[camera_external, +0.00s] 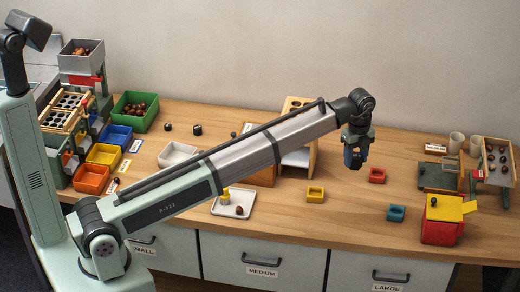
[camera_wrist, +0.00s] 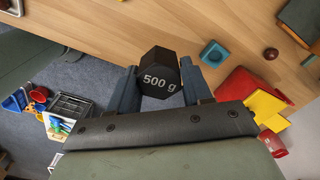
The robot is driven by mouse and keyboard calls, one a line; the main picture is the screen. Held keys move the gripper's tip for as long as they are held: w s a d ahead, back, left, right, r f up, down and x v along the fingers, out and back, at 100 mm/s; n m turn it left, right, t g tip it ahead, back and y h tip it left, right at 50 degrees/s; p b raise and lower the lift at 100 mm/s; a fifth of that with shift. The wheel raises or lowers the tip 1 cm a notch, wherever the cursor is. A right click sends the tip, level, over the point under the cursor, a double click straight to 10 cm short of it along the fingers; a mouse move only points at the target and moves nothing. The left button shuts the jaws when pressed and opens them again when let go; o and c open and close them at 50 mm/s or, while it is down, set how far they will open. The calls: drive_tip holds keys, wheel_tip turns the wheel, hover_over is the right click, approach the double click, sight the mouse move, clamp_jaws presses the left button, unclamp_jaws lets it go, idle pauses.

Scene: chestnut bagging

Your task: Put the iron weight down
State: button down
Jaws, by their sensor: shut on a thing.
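The iron weight (camera_wrist: 160,72) is a black six-sided block marked "500 g" in the wrist view. My gripper (camera_wrist: 161,88) is shut on it, with one blue finger on each side. In the external view my gripper (camera_external: 354,159) hangs above the right-centre part of the table, apart from the tabletop. The weight is hard to tell from the dark fingers there.
A red box with a yellow lid (camera_external: 448,209) stands at the right. Two small dark objects (camera_external: 197,129) stand at the back left.

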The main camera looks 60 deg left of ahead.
sight(354, 154)
wheel_tip(354, 154, up, 9)
drive_tip(key=shift+r, duration=0.15)
drive_tip(key=shift+a+r, duration=0.1)
drive_tip(key=shift+a, duration=0.55)
drive_tip(key=a+n, duration=0.1)
drive_tip(key=a, duration=0.7)
drive_tip(key=a+n, duration=0.1)
drive_tip(key=a, duration=0.8)
drive_tip(key=s+a+n, duration=0.1)
drive_tip(key=a, duration=0.8)
drive_tip(key=shift+s+a+n, duration=0.1)
drive_tip(key=shift+a+n, duration=0.15)
drive_tip(key=shift+n, duration=0.15)
drive_tip(key=s+a+n, duration=0.1)
drive_tip(key=s+a, duration=0.3)
drive_tip(key=a, duration=0.5)
drive_tip(key=s+a+n, duration=0.2)
drive_tip(key=s+a, duration=0.2)
drive_tip(key=a, duration=0.6)
drive_tip(key=s+a+n, duration=0.1)
drive_tip(key=s+a, duration=0.3)
drive_tip(key=a, duration=0.5)
drive_tip(key=shift+w+d+f, duration=0.15)
drive_tip(key=shift+f, duration=6.9)
drive_tip(key=shift+w+d+f, duration=0.1)
drive_tip(key=shift+d+f, duration=0.05)
drive_tip(key=shift+f, duration=6.85)
drive_tip(key=shift+f, duration=0.15)
